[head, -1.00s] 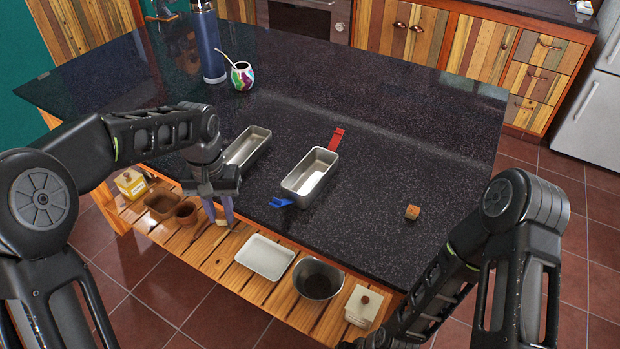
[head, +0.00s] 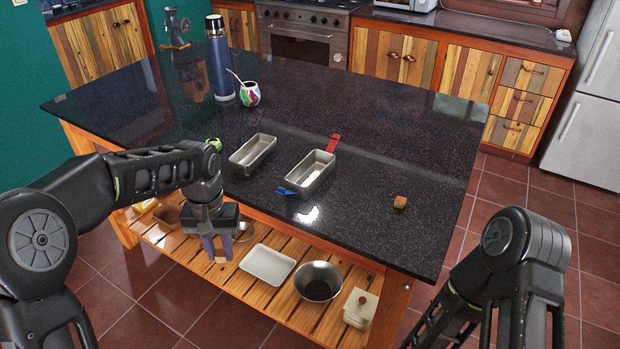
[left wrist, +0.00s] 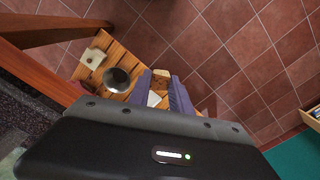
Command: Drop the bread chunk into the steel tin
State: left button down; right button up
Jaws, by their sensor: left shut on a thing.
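My left gripper (head: 219,247) points down beside the island's front edge, above the slatted lower shelf. It is shut on a small tan piece that looks like a bread chunk (head: 221,258), which also shows between the purple fingers in the left wrist view (left wrist: 160,80). Two steel loaf tins stand on the dark countertop: a left one (head: 253,153) and a right one (head: 308,172). Both look empty and are beyond the gripper. A small brown cube (head: 400,202) lies on the counter at right. My right arm shows at lower right; its gripper is out of view.
A blue flask (head: 220,60) and a colourful cup (head: 249,94) stand behind. The shelf holds a white tray (head: 267,265), a steel bowl (head: 318,281) and a lidded box (head: 360,308).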

aim_at(313, 184)
jog(key=i+j, duration=0.1)
jog(key=j, duration=0.75)
jog(key=i+j, duration=0.1)
jog(key=j, duration=0.75)
jog(key=z, duration=1.65)
